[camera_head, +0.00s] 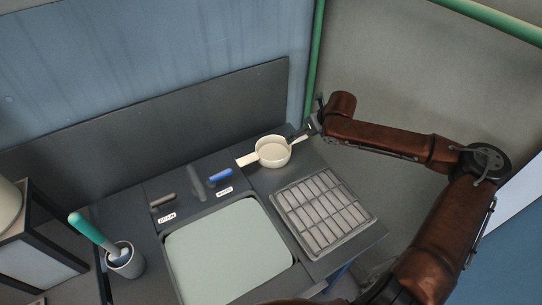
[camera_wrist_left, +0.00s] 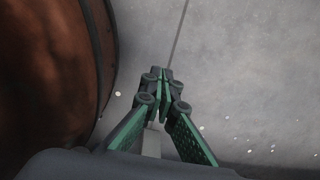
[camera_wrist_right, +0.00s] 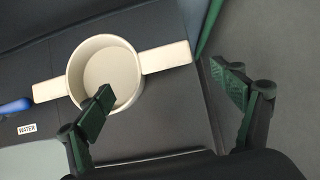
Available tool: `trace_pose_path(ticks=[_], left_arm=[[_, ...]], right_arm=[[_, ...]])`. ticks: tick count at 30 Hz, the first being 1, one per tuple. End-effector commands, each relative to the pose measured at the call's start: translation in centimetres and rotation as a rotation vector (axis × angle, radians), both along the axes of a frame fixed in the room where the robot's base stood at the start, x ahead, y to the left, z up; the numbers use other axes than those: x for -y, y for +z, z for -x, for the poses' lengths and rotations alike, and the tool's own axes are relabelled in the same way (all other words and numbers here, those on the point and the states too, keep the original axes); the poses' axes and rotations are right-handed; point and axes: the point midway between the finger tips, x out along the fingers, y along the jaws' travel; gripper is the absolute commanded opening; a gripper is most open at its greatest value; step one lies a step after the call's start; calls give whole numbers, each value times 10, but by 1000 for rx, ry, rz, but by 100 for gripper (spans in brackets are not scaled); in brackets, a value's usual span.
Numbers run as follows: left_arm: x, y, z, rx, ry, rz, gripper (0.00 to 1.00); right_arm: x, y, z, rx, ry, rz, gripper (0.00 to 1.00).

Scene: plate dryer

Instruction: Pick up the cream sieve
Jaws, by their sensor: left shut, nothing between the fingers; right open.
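The cream sieve (camera_head: 272,152) sits on the dark counter at the back, right of the blue handle. It is a round cup with a flat tab on each side. In the right wrist view the sieve (camera_wrist_right: 72,76) lies just beyond my right gripper (camera_wrist_right: 165,105), which is open. One finger overlaps the sieve's near rim in that view; I cannot tell if it touches. The other finger is off to the right, past the right tab. In the head view my right gripper (camera_head: 306,134) is at the sieve's right tab. My left gripper (camera_wrist_left: 160,72) is shut and empty, away from the counter.
A grey drying grid (camera_head: 338,235) lies in front of the sieve. A pale green basin panel (camera_head: 228,252) is to its left. A blue handle (camera_head: 220,175) lies by the WATER label. A cup (camera_head: 127,265) holds a green-handled brush. A green post (camera_head: 314,60) stands behind my right gripper.

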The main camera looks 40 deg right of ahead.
Motion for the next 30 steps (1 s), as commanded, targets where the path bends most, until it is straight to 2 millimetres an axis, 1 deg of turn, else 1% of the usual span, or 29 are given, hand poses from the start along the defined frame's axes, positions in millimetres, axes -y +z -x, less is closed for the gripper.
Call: trace_pose_path(ticks=[1,10,13,15,18,21,25,30], left_arm=[[0,-5,3,-4,0,-1,0],[0,-21,12,-18,0,0,0],[-1,-31,18,-29,1,-1,0],[-2,-36,12,-30,5,-3,0],[1,-34,-6,-22,11,-1,0],[3,-32,-16,-22,16,0,0],[4,-31,-22,-21,19,0,0],[5,-31,-23,-21,19,1,0]], right_arm=[[-1,-4,-3,3,1,-3,87],[2,-28,-19,6,1,-5,87],[5,-43,-26,3,2,-6,87],[8,-55,-33,3,0,-6,87],[9,-58,-37,4,3,-4,87],[10,-62,-40,5,2,-3,87],[10,-64,-42,5,2,-2,87],[10,-64,-42,5,2,-2,87]])
